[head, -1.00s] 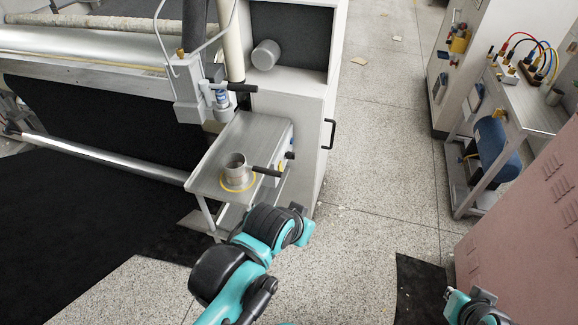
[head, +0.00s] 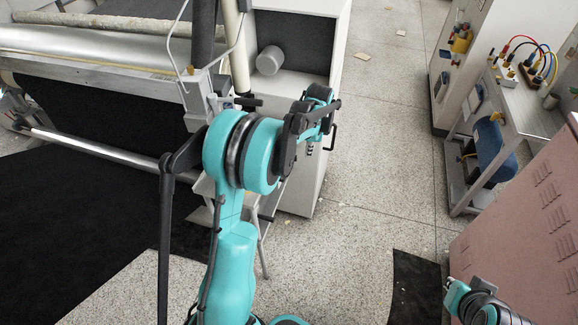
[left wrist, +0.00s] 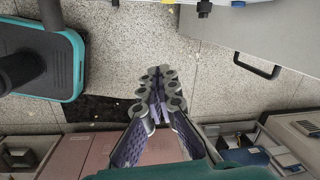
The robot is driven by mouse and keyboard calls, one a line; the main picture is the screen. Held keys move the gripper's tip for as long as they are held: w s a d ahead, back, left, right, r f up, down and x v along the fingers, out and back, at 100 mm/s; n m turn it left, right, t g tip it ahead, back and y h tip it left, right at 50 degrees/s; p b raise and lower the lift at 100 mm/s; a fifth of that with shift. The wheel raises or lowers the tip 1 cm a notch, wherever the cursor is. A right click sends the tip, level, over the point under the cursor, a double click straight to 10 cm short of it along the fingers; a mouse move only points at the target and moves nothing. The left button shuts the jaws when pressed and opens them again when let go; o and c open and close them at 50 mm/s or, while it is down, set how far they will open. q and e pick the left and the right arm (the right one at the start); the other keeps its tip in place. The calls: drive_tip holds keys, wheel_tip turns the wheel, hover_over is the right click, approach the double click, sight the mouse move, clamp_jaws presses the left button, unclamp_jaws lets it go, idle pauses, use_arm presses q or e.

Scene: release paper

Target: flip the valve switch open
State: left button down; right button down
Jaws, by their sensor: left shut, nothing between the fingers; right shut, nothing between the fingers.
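A valve with a black lever (head: 248,102) sits on the grey pipe bracket beside the machine in the head view. My left arm partly covers this area and hides the cup and the black levers seen earlier at the small metal table. My left gripper (head: 309,150) hangs right of the valve, in front of the cabinet. In the left wrist view its fingers (left wrist: 158,90) are together and empty, with floor beyond them. A black knob (left wrist: 204,8) shows at the top edge of that view, apart from the fingers. My right gripper is not clearly visible; only part of that arm shows.
The pale cabinet (head: 300,185) stands right behind my left arm, with a black handle (left wrist: 258,68). A grey cylinder (head: 269,60) lies on its shelf. A pink cabinet (head: 525,230) stands at the right. The speckled floor (head: 385,160) between is clear.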

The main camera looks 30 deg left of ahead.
use_arm(q)
drive_tip(key=w+a+f+m+g+p, duration=0.1)
drive_tip(key=w+a+f+m, duration=0.2)
drive_tip(key=f, duration=0.4)
drive_tip(key=shift+a+f+g, duration=0.3)
drive_tip(key=shift+a+f, duration=0.05)
drive_tip(key=shift+a, duration=0.2)
drive_tip(key=shift+w, duration=0.1)
drive_tip(key=s+a+f+b, duration=0.1)
drive_tip(key=a+f+b, duration=0.3)
drive_tip(key=f, duration=0.6)
drive_tip(key=shift+a+f+b, duration=0.15)
drive_tip(key=shift+a+b, duration=0.2)
drive_tip(key=shift+a, duration=0.15)
drive_tip(key=shift+s, duration=0.1)
drive_tip(key=shift+a, duration=0.1)
